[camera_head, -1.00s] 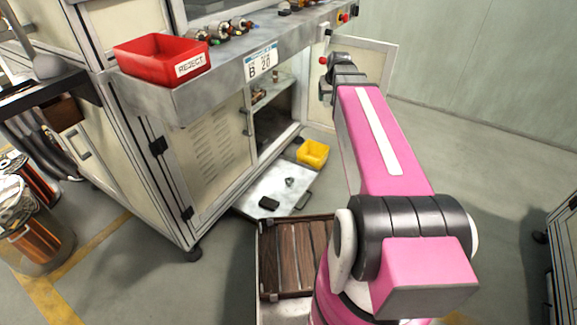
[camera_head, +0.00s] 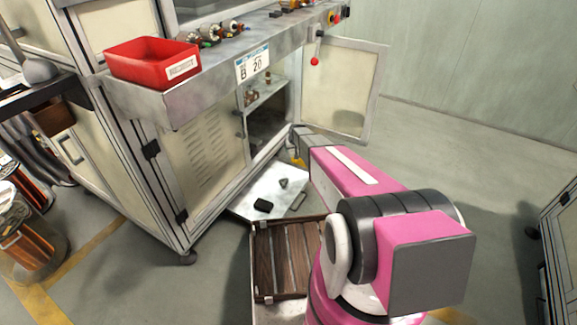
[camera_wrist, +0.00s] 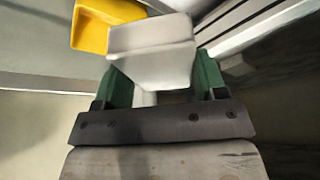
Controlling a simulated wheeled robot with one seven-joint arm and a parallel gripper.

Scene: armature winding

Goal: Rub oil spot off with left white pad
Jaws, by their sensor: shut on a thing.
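In the wrist view, my gripper (camera_wrist: 160,80) is shut on a white block-like pad (camera_wrist: 152,42), held between its two green fingers. The pad's front face shows; its far side is hidden. The yellow bin (camera_wrist: 100,22) is just beyond it at the upper left.
An open cabinet door (camera_head: 345,90) stands behind my arm. A red reject bin (camera_head: 150,62) sits on the bench.

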